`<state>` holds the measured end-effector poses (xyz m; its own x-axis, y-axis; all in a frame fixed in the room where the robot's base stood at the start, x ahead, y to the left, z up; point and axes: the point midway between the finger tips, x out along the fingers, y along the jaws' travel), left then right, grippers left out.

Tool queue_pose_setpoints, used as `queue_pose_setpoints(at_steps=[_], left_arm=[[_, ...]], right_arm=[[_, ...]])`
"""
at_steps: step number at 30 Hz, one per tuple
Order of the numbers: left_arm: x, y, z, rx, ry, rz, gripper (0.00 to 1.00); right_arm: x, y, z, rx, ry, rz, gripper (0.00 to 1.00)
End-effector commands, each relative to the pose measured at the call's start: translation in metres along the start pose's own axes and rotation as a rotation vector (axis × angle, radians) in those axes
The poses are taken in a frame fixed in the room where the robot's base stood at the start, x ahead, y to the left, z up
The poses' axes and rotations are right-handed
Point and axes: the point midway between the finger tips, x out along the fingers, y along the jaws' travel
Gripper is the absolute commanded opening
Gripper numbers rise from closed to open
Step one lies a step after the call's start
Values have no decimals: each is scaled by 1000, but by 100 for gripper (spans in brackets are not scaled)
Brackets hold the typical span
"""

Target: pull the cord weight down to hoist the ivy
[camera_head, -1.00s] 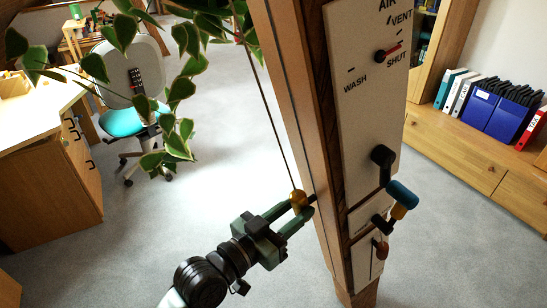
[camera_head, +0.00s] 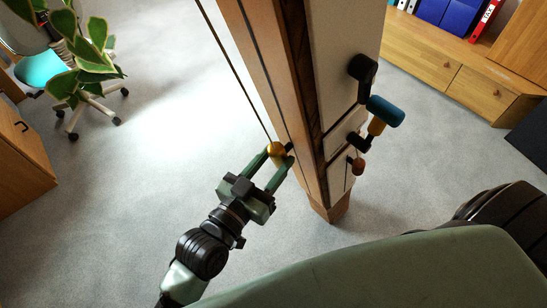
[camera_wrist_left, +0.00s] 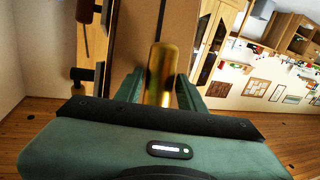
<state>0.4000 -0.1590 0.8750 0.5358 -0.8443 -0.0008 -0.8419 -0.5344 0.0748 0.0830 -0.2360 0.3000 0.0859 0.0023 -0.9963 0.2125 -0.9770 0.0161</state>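The cord weight (camera_head: 276,150) is a small brass-coloured piece at the lower end of a taut thin cord (camera_head: 232,68), beside the timber post. My left gripper (camera_head: 278,156) is shut on it, with one green finger on each side. In the left wrist view the weight (camera_wrist_left: 160,75) stands upright between the fingers, with the cord running up from it. The ivy (camera_head: 85,65), with broad pale-edged leaves, hangs at the upper left; its upper part is out of frame. My right gripper is not in view.
The timber post (camera_head: 265,60) stands just right of my left gripper. Its panel carries a black lever (camera_head: 362,68), a blue handle (camera_head: 385,110) and a small brown knob (camera_head: 357,166). A wooden cabinet (camera_head: 480,85) is at the upper right.

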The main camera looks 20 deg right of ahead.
Motion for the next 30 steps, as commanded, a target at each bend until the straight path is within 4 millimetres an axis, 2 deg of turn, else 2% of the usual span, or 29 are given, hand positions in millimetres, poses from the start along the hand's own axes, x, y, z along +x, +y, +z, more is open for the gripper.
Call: queue_pose_setpoints(at_steps=[11,14,24,30], left_arm=[[-2,0,0,0,0,0,53],[-11,0,1,1,-1,0,53],[-66,0,2,0,-2,0,53],[-78,0,0,0,0,0,53]], right_arm=[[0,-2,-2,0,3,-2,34],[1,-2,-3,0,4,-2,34],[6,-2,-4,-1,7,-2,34],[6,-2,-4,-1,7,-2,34]])
